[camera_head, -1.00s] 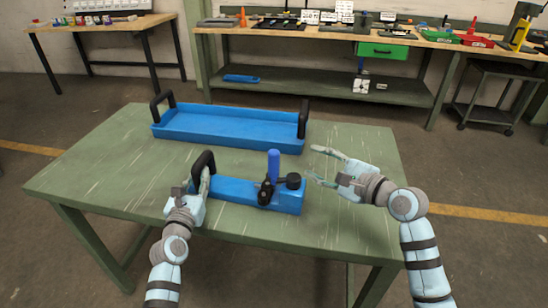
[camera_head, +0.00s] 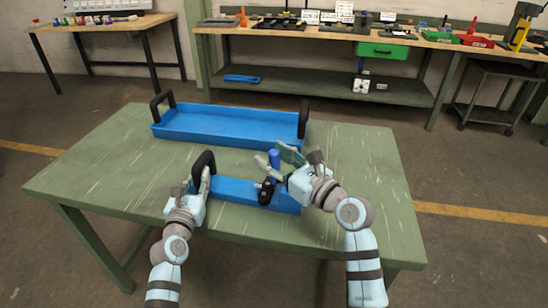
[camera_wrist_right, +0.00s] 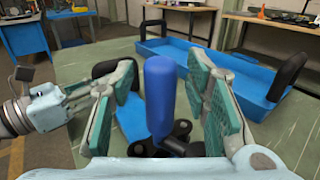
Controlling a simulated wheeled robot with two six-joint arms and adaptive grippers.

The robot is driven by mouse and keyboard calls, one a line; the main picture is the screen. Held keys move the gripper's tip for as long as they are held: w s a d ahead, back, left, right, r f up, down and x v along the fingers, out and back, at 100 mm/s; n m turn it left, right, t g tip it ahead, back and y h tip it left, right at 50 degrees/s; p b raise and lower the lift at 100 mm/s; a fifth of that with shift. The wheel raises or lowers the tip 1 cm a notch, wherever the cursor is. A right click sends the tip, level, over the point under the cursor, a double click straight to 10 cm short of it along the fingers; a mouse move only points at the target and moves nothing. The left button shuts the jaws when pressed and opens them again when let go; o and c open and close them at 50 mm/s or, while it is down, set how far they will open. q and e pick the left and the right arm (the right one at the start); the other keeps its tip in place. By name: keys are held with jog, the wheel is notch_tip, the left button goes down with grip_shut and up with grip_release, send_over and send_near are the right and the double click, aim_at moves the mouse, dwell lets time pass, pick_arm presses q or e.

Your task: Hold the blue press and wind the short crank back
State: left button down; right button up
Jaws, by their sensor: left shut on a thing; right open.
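The blue press (camera_head: 230,190) lies on the green table near its front edge. A black handle (camera_head: 204,162) stands at its left end, and my left gripper (camera_head: 205,182) is shut on that handle. The short crank has a black arm (camera_head: 266,193) and an upright blue grip (camera_head: 274,158) at the press's right end. My right gripper (camera_head: 276,158) is open around the grip. In the right wrist view the blue grip (camera_wrist_right: 160,95) stands between the two open fingers, apart from both.
A blue tray (camera_head: 225,113) with two black handles stands behind the press on the table (camera_head: 350,160). The table's right side is clear. Workbenches with tools and bins stand further back, away from the arms.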

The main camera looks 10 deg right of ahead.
grip_shut()
jog(key=shift+s+n+g+y, duration=0.1)
jog(key=shift+n+g+y, duration=0.3)
jog(key=shift+y, duration=0.1)
jog(key=shift+s+d+n+g+y, duration=0.5)
jog(key=shift+n+g+y, duration=0.55)
jog(key=shift+n+g, duration=0.95)
jog(key=shift+s+d+n+g+y, duration=0.25)
jog(key=shift+s+n+g+y, duration=0.75)
jog(key=shift+g, duration=1.6)
jog(key=shift+s+d+n+g+y, duration=0.35)
jog(key=shift+n+g+y, duration=0.8)
jog(key=shift+n+g, duration=0.95)
grip_release()
